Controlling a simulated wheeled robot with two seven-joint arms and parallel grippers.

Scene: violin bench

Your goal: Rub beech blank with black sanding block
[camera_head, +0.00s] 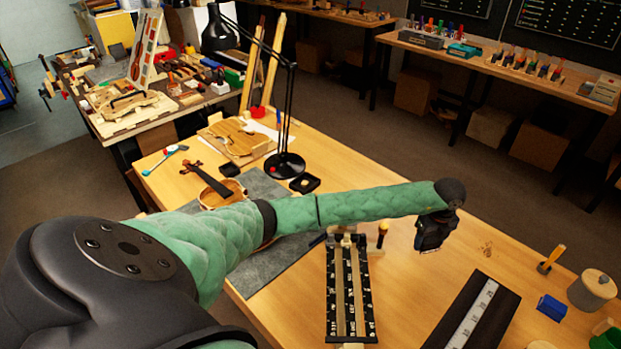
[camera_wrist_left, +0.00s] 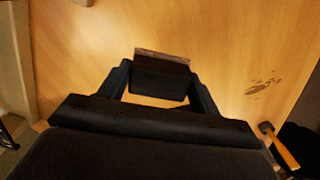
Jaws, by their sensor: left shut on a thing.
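My left gripper (camera_head: 432,240) hangs over the bare bench top, right of centre in the head view. In the left wrist view its two fingers are closed on the sides of a black sanding block (camera_wrist_left: 160,84), which has a brown strip along its far edge. In the head view the block is hard to tell from the dark fingers. A pale wooden strip, which may be the beech blank (camera_head: 340,292), lies lengthwise in a black marked fixture, left of and nearer than the gripper. My right gripper is out of view.
A dark board with a white scale (camera_head: 474,316) lies front right. A blue block (camera_head: 551,307), a round wooden-lidded pot (camera_head: 592,290) and a yellow-handled tool (camera_head: 552,258) stand at the right. A black lamp (camera_head: 285,165) and a violin (camera_head: 218,190) are behind my arm.

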